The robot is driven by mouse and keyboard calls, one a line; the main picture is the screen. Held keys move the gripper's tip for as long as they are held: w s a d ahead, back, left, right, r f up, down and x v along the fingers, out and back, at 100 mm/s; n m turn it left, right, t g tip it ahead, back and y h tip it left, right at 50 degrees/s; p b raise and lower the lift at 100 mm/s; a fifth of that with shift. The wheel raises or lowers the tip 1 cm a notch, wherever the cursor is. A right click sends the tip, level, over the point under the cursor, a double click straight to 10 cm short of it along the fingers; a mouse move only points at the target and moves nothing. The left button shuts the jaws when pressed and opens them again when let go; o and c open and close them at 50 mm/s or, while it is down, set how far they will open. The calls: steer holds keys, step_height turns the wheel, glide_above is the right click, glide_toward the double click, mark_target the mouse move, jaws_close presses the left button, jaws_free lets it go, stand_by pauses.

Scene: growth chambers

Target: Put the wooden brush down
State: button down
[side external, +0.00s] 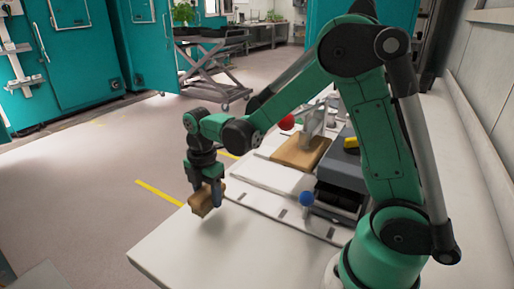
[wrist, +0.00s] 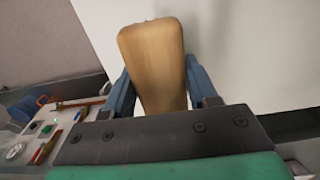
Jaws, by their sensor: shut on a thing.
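The wooden brush is a tan block (side external: 205,198) held in my gripper (side external: 206,186) in the side external view. My gripper is shut on it and points down, near the left edge of the white table (side external: 185,254). In the wrist view the brush (wrist: 155,60) shows its broad wooden face between the two blue fingers (wrist: 158,92). Its bristles are not clear in either view. I cannot tell whether the brush touches the table.
A wooden board (side external: 301,152), a dark device (side external: 340,180), a red ball (side external: 287,122) and a blue ball (side external: 306,198) are to the right of my gripper. The front left of the table is clear. A wheeled cart (side external: 208,70) stands on the floor behind.

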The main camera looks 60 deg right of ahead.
mark_target(209, 206)
steer(key=shift+f, duration=1.8)
steer(key=shift+f, duration=0.1)
steer(key=shift+c, duration=1.3)
jaws_free()
